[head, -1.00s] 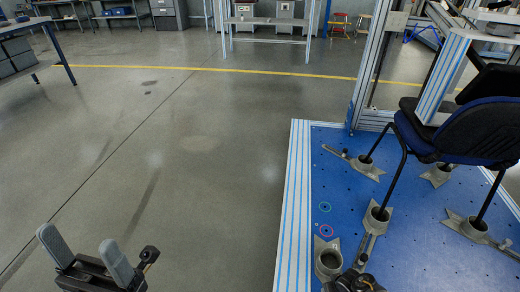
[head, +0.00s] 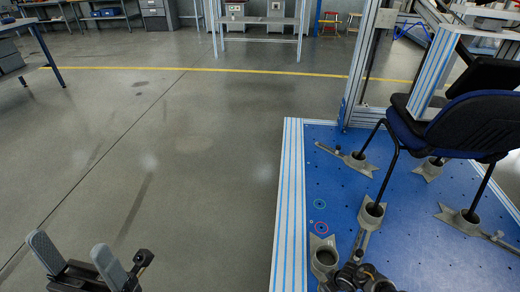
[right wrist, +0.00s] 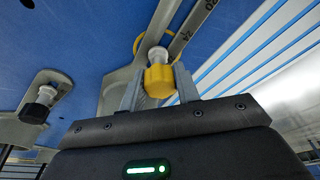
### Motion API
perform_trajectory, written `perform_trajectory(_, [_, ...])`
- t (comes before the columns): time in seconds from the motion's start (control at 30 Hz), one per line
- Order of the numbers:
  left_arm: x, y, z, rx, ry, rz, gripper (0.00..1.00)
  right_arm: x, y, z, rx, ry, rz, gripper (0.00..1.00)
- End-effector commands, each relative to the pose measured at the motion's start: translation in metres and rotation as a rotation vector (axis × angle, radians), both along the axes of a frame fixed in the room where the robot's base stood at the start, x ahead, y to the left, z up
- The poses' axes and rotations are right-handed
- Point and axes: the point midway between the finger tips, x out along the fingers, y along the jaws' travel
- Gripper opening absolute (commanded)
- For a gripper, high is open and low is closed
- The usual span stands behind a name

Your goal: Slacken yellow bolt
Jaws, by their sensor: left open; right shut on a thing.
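The yellow bolt (right wrist: 159,82) shows in the right wrist view, with a yellow head and a pale metal top. It stands at a grey metal clamp piece on the blue plate. My right gripper (right wrist: 160,88) has its two grey fingers on either side of the bolt head and is shut on it. In the head view, dark parts of my right arm show at the bottom edge; the yellow bolt is hidden there. My left gripper (head: 76,256) is open and empty over the grey floor at the lower left.
A dark blue chair (head: 470,125) stands with its legs in grey clamp cups on the blue platform (head: 400,235). Another bolt (right wrist: 46,95) shows left of my right gripper. An aluminium frame post (head: 362,70) rises behind. The floor at left is clear.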

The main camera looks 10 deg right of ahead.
Motion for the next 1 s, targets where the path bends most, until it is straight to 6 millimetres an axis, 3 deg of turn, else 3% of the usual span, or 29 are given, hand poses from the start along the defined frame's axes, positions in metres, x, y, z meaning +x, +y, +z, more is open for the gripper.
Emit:
perform_trajectory(0.2, [0.000,0.000,-0.001,0.000,0.000,0.000,0.75,0.001,-0.001,0.000,-0.002,-0.001,0.016,0.08])
perform_trajectory(0.5, [0.000,0.000,-0.015,0.000,0.000,0.000,0.75,0.001,-0.002,-0.001,-0.003,-0.002,0.321,0.08])
perform_trajectory(0.87, [0.000,0.000,-0.016,0.000,0.000,0.000,0.75,0.001,-0.001,0.000,-0.001,-0.002,0.356,0.08])
perform_trajectory(1.0, [0.000,0.000,-0.025,0.000,0.000,0.000,0.75,0.002,-0.003,-0.002,-0.004,-0.002,0.470,0.08])
